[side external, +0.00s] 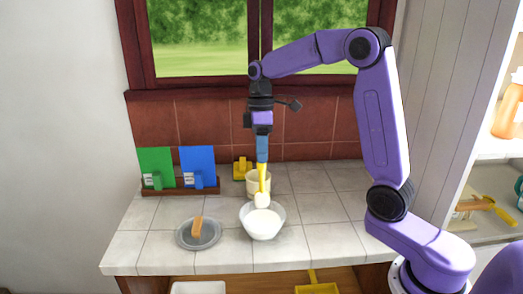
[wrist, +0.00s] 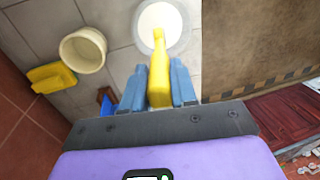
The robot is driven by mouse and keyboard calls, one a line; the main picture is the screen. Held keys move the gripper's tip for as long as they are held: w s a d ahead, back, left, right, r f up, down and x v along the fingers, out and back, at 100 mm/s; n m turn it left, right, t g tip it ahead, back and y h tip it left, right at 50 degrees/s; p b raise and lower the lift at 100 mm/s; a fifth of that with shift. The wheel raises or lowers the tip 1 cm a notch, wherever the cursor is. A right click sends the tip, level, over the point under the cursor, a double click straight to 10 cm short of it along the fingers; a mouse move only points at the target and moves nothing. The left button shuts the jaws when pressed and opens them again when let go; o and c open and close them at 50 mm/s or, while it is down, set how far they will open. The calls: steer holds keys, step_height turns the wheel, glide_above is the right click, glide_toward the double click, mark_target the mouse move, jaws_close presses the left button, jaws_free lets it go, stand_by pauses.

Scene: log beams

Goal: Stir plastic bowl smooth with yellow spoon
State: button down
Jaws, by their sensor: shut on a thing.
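My gripper (side external: 262,155) points down over the counter and is shut on the yellow spoon (side external: 262,178). In the wrist view the yellow spoon (wrist: 159,80) sits between the blue fingers of my gripper (wrist: 158,92) and reaches toward the bowl. The spoon's pale lower end is at the back of the white plastic bowl (side external: 249,225); I cannot tell if it touches the contents. The bowl holds something white and smooth-looking. In the wrist view the spoon covers part of the bowl (wrist: 194,32).
A cream cup (side external: 252,186) stands just behind the bowl, with a yellow object (side external: 241,167) behind it. A grey plate (side external: 185,240) with a brown block (side external: 197,228) lies to the left. Green (side external: 156,165) and blue (side external: 197,163) panels stand at the back left. The counter's right side is clear.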

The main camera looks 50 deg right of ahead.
steer(key=shift+r, duration=2.5)
